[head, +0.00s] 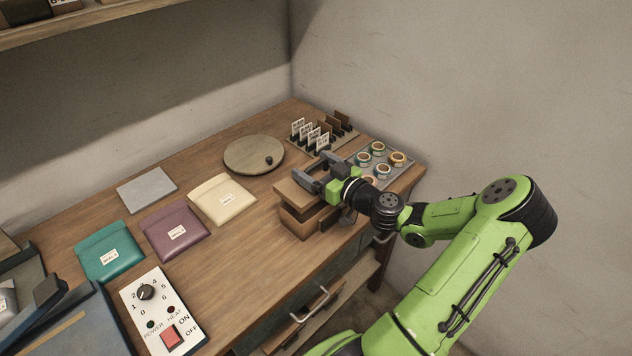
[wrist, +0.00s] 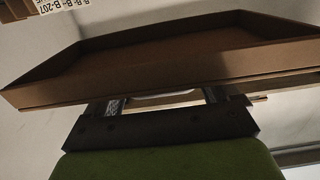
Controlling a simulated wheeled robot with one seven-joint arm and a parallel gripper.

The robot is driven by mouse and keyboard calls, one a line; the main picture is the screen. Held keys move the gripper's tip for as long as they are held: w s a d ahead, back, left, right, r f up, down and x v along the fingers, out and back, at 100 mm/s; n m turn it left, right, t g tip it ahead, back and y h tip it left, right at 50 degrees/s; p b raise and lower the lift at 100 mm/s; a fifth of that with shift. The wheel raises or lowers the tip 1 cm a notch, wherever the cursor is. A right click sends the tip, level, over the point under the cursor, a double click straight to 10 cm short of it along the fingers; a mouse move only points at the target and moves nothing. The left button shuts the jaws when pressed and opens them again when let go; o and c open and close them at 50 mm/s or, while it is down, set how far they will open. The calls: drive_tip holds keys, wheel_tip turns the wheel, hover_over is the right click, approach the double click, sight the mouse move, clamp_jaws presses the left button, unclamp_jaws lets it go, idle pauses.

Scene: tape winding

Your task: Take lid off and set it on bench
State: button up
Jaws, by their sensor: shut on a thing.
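The brown lid (head: 291,193) is above the brown box (head: 297,228) near the bench's front right. It appears raised and shifted a little to the left of the box; the exact gap is hard to judge. My gripper (head: 312,170) reaches in from the right and is shut on the lid. In the wrist view the lid (wrist: 170,55) spans the picture as a shallow brown tray shape, and my fingers (wrist: 160,102) meet its near edge. My gripper and wrist hide part of the box in the head view.
The wooden bench (head: 255,245) has some bare room left of the box. Pouches (head: 222,200) and a control panel (head: 160,310) are left.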

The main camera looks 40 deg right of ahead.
wheel_tip(320, 180, up, 21)
drive_tip(key=p, duration=0.4)
drive_tip(key=n+y, duration=0.3)
drive_tip(key=y, duration=0.1)
hover_over(316, 163)
drive_tip(key=w+a, duration=0.3)
drive_tip(key=a, duration=0.3)
wheel_tip(316, 163, down, 10)
drive_tip(key=a+f+n+g+y, duration=0.3)
drive_tip(key=a+f+y, duration=0.2)
drive_tip(key=a+f, duration=0.25)
drive_tip(key=s+a+f+n+g+y, duration=0.1)
drive_tip(key=a+f+n+g+y, duration=0.1)
drive_tip(key=a+f, duration=0.2)
drive_tip(key=s+a+f+n+g+y, duration=0.1)
drive_tip(key=a+f+n+g+y, duration=0.1)
drive_tip(key=a+f, duration=0.3)
drive_tip(key=a, duration=0.4)
drive_tip(key=shift+a+n+y, duration=0.3)
drive_tip(key=shift+s, duration=0.1)
drive_tip(key=shift+f, duration=0.1)
